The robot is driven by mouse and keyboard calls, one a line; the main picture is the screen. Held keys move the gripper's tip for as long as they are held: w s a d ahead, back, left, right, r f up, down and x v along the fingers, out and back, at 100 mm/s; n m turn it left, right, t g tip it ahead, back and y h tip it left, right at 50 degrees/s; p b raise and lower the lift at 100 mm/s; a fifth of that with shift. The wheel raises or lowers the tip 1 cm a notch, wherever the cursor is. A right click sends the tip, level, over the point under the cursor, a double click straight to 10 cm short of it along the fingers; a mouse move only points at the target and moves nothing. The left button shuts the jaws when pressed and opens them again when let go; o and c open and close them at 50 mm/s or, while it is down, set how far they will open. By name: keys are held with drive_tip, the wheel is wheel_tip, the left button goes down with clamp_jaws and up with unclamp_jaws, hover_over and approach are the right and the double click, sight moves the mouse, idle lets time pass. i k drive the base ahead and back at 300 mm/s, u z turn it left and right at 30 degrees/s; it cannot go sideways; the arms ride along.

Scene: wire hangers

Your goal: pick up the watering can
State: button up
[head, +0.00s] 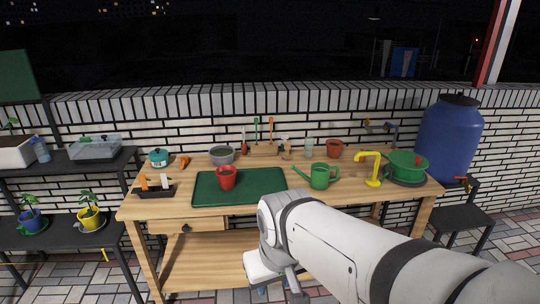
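The green watering can (320,178) stands upright on the wooden workbench (150,207), right of the dark green mat. Its spout points left and its handle is on the right. My arm reaches in from the lower right and its end, with my gripper (272,272), is low in front of the bench's front edge. It is apart from the can, below it and to its left in the picture. The fingers are not clearly seen, so I cannot tell whether they are open or shut.
A red pot (226,178) stands on the green mat (268,184). Hand tools and a grey bowl (221,156) are behind. A blue barrel (449,135) stands at right.

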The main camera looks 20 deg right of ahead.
sight(315, 175)
drive_tip(key=z, duration=0.35)
drive_tip(key=i, duration=1.25)
drive_tip(key=z, duration=0.3)
drive_tip(key=k, duration=0.95)
drive_tip(key=z, duration=0.1)
drive_tip(key=i, duration=1.45)
drive_tip(key=u, duration=0.05)
